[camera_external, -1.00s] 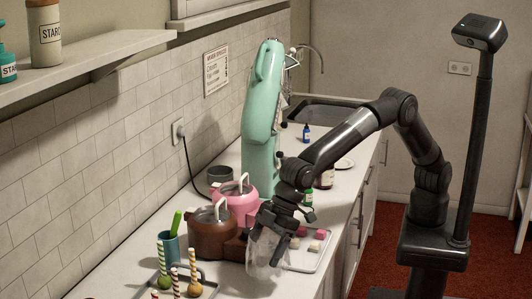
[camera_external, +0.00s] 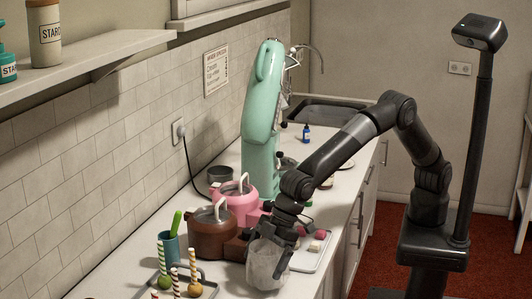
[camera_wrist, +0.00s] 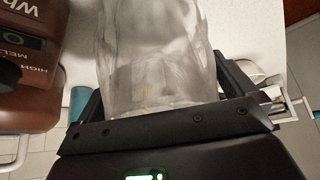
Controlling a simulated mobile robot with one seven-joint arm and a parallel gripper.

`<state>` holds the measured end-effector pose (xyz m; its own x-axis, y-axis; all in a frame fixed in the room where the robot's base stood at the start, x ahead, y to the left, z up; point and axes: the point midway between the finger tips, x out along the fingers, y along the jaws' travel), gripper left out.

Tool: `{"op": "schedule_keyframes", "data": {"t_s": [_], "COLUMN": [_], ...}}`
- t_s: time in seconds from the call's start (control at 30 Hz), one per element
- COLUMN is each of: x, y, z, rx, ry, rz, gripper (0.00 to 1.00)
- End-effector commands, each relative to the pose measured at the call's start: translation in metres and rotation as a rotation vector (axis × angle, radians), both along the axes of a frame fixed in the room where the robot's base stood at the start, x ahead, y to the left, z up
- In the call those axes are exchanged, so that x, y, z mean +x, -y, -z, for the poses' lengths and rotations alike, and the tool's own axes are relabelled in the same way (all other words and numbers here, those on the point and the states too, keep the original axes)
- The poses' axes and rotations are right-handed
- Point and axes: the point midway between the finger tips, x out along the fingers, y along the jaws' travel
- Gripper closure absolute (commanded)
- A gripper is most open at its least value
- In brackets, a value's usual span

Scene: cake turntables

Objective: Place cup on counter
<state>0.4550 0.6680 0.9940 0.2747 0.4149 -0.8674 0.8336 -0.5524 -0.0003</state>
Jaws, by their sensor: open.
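The cup (camera_external: 266,266) is a clear, frosted-looking vessel at the counter's front part, beside the brown melting pot. In the wrist view the cup (camera_wrist: 155,60) fills the middle, between the two dark fingers. My gripper (camera_external: 280,245) is open, with its fingers around the upper part of the cup. Whether the fingers touch the cup cannot be told. The counter (camera_external: 228,279) is white and shows under and around the cup; the cup's base appears to be at the counter surface.
The brown pot (camera_external: 212,236) and the pink pot (camera_external: 236,205) stand just left of and behind the cup. A tray of small cakes (camera_external: 316,252) lies to the right. Striped-stick treats (camera_external: 193,280) and a teal cup (camera_external: 169,247) stand front left. The green stand mixer (camera_external: 259,120) rises behind.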

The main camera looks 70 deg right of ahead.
Motion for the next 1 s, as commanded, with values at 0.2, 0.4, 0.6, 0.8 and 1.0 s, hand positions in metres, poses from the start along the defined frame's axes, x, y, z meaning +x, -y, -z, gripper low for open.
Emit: {"op": "schedule_keyframes", "data": {"t_s": [0.2, 0.4, 0.6, 0.8, 1.0], "x": [-0.002, -0.012, -0.023, -0.031, -0.033], "y": [0.003, 0.018, 0.035, 0.046, 0.05], "z": [-0.011, -0.042, -0.077, -0.101, -0.107], "rx": [0.002, 0.003, 0.003, 0.002, -0.001], "ry": [0.001, 0.001, 0.002, 0.0, -0.001], "rz": [0.0, 0.0, 0.0, 0.0, 0.0], "gripper": [0.0, 0.0, 0.0, 0.0, 0.0]}}
